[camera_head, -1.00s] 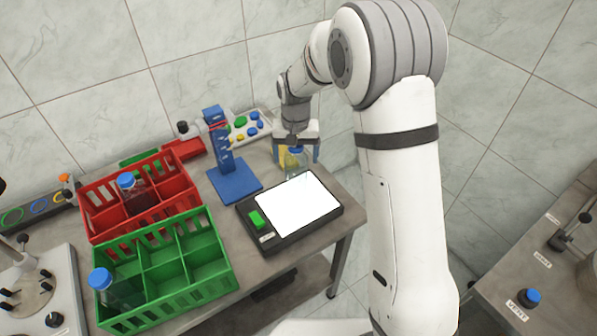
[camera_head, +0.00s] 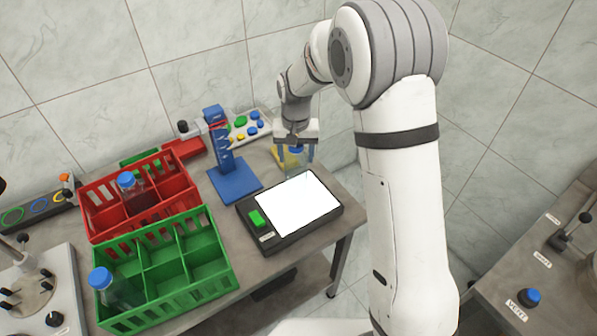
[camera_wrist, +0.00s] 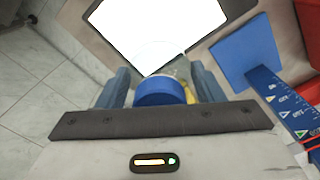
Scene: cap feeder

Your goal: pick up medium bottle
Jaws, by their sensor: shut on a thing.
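A clear bottle with a blue cap (camera_head: 296,151) stands or hangs at the far end of the table, just behind the white light panel. My gripper (camera_head: 296,146) is above it, pointing down, and is shut on the bottle. In the wrist view the blue cap (camera_wrist: 160,91) sits between the two blue fingers of my gripper (camera_wrist: 163,88). The bottle's lower part is mostly hidden there by the cap. I cannot tell whether its base touches the table.
The panel (camera_head: 247,231) has a green button. A blue stand (camera_head: 233,181) is left of it. A red crate (camera_head: 186,195) and a green crate (camera_head: 214,287) each hold a blue-capped bottle. A yellow object (camera_head: 282,159) is close beside my gripper. The table's right edge is near.

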